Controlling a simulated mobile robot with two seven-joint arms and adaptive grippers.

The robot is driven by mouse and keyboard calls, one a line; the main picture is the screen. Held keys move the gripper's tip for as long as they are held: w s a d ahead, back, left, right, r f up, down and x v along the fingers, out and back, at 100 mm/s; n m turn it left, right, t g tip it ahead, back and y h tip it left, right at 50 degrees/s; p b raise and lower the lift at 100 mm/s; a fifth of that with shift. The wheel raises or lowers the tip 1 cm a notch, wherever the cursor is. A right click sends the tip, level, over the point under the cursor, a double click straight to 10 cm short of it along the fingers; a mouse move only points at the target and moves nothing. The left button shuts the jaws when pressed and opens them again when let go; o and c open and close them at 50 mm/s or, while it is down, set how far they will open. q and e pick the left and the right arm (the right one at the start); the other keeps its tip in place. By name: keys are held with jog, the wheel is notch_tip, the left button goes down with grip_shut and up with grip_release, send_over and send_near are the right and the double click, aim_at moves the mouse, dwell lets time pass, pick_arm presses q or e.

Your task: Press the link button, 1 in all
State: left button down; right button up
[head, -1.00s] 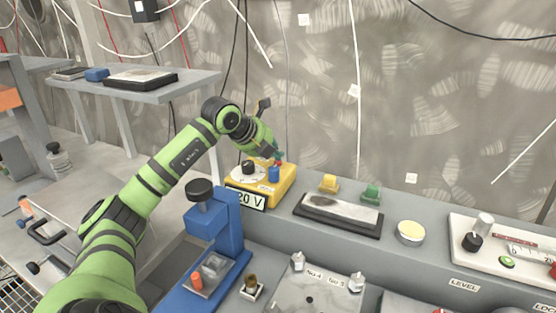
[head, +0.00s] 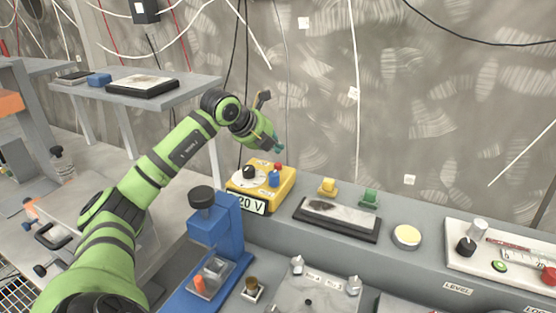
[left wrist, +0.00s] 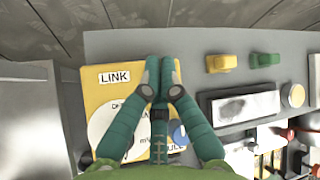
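The yellow box (head: 262,190) stands on the grey bench and carries a white dial with a black knob (head: 249,172), a blue knob (head: 273,179) and a small red button (head: 278,166) at its back right. Its front display reads "20 V". In the left wrist view, a LINK label (left wrist: 114,77) is on the box (left wrist: 95,95). My left gripper (head: 279,149) is above the red button, with a visible gap. In the left wrist view its fingertips (left wrist: 159,76) are together, with nothing between them, and hide the red button. My right gripper is not in view.
A blue press (head: 228,235) stands in front of the box. To the right are a yellow block (head: 327,186), a green block (head: 369,197), a dark-framed plate (head: 337,219) and a round disc (head: 406,237). The wall is close behind the bench.

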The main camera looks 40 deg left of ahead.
aim_at(275, 164)
pick_arm(q)
notch_tip(275, 164, up, 3)
jog(key=shift+r+p, duration=0.15)
jog(key=shift+p, duration=0.9)
jog(key=shift+f, duration=0.2)
